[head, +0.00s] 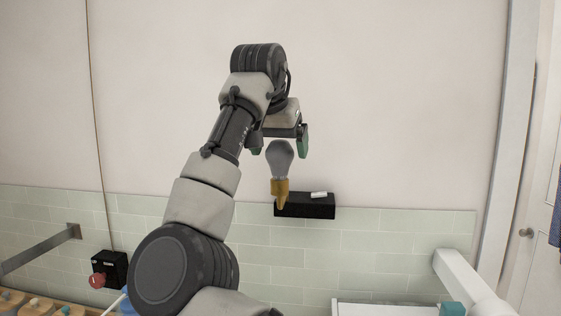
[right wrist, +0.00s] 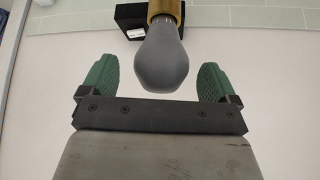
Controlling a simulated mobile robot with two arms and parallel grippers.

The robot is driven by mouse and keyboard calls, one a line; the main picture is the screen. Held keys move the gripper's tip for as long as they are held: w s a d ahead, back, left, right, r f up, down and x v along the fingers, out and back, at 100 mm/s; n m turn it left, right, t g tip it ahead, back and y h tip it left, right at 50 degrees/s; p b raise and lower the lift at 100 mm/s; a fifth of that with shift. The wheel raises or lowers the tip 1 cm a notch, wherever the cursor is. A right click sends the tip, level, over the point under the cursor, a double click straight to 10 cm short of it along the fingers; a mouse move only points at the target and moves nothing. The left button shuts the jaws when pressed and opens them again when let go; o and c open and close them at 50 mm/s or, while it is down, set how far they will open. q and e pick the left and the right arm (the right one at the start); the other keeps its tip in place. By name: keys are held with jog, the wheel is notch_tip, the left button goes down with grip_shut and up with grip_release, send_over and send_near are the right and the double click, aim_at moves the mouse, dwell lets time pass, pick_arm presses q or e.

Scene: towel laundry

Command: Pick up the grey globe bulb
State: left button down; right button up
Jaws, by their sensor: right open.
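The grey globe bulb (head: 280,158) has a rounded grey glass part uppermost and a brass-yellow base below it, in front of the tiled wall. My right gripper (head: 280,146) is open above it, with its green fingers on either side of the bulb's upper part. In the right wrist view the bulb (right wrist: 162,62) lies between the two open fingers (right wrist: 156,75), with a clear gap on each side. Neither finger visibly touches it. What carries the brass base is not clear. My left gripper is not in view.
A black box (head: 318,206) with a small white piece on top sits against the wall just behind the bulb's base. A black box with a red knob (head: 97,281) is at lower left, near a grey wall bar (head: 40,250). A white beam (head: 468,280) is at lower right.

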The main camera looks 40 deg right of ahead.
jog(key=shift+x, duration=0.85)
jog(key=shift+w+f, duration=0.15)
jog(key=c, duration=1)
